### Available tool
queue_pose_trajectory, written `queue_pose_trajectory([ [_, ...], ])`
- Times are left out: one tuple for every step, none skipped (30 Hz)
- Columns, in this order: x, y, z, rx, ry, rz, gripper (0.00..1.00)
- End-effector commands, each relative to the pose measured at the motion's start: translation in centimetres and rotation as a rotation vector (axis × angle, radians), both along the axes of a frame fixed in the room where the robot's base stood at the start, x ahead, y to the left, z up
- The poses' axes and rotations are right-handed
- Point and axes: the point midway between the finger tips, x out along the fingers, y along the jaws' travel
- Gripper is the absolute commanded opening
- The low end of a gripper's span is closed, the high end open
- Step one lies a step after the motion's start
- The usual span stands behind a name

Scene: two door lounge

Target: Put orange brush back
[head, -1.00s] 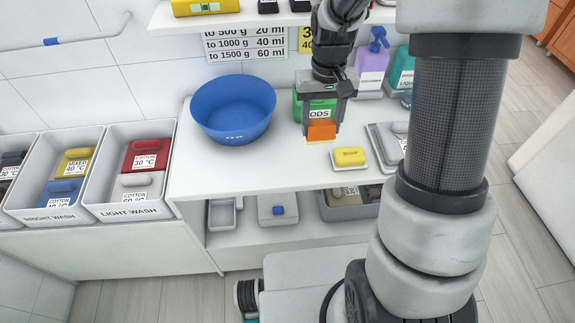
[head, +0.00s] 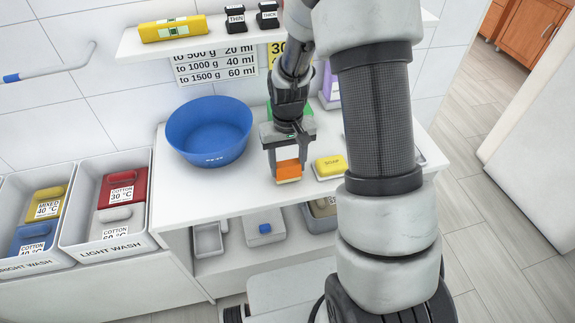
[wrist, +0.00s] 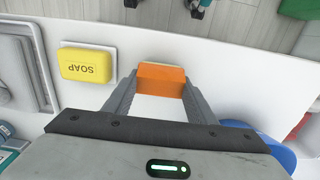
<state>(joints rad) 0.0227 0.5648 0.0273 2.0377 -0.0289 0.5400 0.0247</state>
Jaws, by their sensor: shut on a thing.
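The orange brush (head: 288,170) is a small orange block with a pale lower edge. My gripper (head: 288,172) is shut on it, above the white counter between the blue basin and the soap. In the wrist view the brush (wrist: 161,80) sits between the two fingertips (wrist: 160,84), with the counter's front edge just beyond it. I cannot tell how high it is above the counter. The brush's resting place cannot be made out.
A blue basin (head: 209,135) stands left on the counter (head: 200,205). Yellow soap (head: 328,166) on a white dish is right of my gripper. A wall shelf (head: 215,41) runs above. Laundry bins (head: 105,245) stand left. A lower shelf holds trays and a box with a blue knob (head: 264,228).

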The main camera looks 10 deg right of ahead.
Motion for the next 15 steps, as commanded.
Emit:
queue_pose_trajectory([
  [-0.02,0.0,-0.52,0.0,0.001,0.0,0.27],
  [0.02,0.0,-0.59,0.0,-0.001,0.0,0.27],
  [0.04,0.0,-0.58,0.0,-0.002,0.0,0.27],
  [0.05,0.0,-0.54,0.0,-0.002,0.0,0.27],
  [0.05,0.0,-0.53,0.0,-0.002,0.0,0.27],
  [0.05,0.0,-0.53,0.0,-0.002,0.0,0.27],
  [0.05,0.0,-0.53,0.0,-0.002,0.0,0.27],
  [0.04,0.0,-0.55,0.0,-0.002,0.0,0.27],
  [0.04,0.0,-0.65,0.0,-0.002,0.0,0.27],
  [0.03,0.0,-0.78,0.0,-0.002,0.0,0.27],
  [0.03,0.0,-0.91,0.0,-0.001,0.0,0.27],
  [0.03,0.0,-1.04,0.0,-0.001,0.0,0.27],
  [0.03,0.0,-0.86,0.0,-0.001,0.0,0.56],
  [0.03,0.0,-0.83,0.0,-0.001,0.0,0.61],
  [0.03,0.0,-0.84,0.0,-0.001,0.0,0.68],
])
